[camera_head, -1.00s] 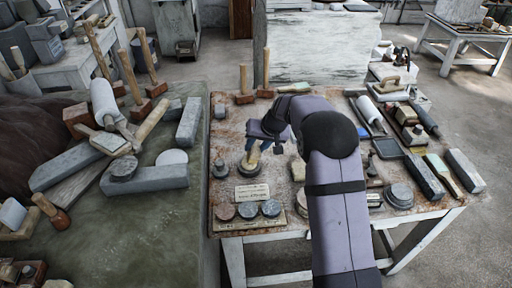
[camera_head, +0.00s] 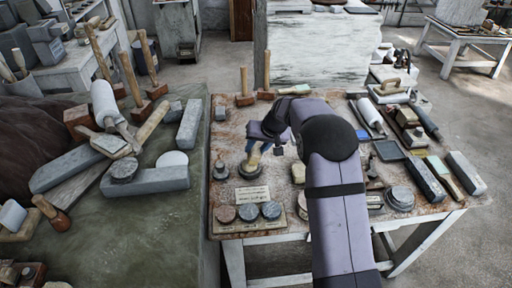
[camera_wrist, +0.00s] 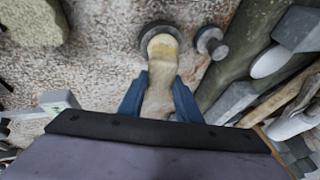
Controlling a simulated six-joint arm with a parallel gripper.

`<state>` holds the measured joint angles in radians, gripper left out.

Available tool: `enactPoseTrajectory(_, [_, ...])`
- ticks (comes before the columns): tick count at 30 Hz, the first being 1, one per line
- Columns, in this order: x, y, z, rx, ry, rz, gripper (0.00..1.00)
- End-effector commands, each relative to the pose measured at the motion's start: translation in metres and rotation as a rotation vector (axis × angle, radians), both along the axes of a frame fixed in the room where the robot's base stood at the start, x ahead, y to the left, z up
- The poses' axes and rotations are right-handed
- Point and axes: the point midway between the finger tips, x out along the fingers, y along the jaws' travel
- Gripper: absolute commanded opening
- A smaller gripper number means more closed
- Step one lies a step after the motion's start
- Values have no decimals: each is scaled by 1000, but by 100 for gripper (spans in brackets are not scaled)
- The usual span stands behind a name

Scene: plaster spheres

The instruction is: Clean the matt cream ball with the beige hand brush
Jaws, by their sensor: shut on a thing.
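The matt cream ball (camera_wrist: 162,42) sits on a small dark round stand on the worn table, ahead of my fingers in the wrist view. My gripper (camera_wrist: 160,98) has its blue fingers shut on the beige hand brush (camera_wrist: 158,97). The brush points away from the gripper, and its far end is at the near side of the ball. It seems to touch the ball, but I cannot tell for sure. In the head view my gripper (camera_head: 264,147) is low over the stand (camera_head: 251,170); the brush and ball blend together there.
A small sign (camera_head: 252,195) and a board with several round stones (camera_head: 247,212) lie just in front of the stand. Tools and blocks crowd the table's right side. Mallets (camera_head: 245,83) stand behind. A greenish bench (camera_head: 150,225) with stone blocks is on the left.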

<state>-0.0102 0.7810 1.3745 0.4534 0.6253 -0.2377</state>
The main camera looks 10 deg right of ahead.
Motion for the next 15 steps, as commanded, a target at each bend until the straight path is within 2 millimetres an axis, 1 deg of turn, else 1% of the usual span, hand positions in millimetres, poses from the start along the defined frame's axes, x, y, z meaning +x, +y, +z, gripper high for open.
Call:
enactPoseTrajectory(6, [-12,0,0,0,-1,1,7])
enactPoseTrajectory(15, [-16,0,0,0,0,1,7])
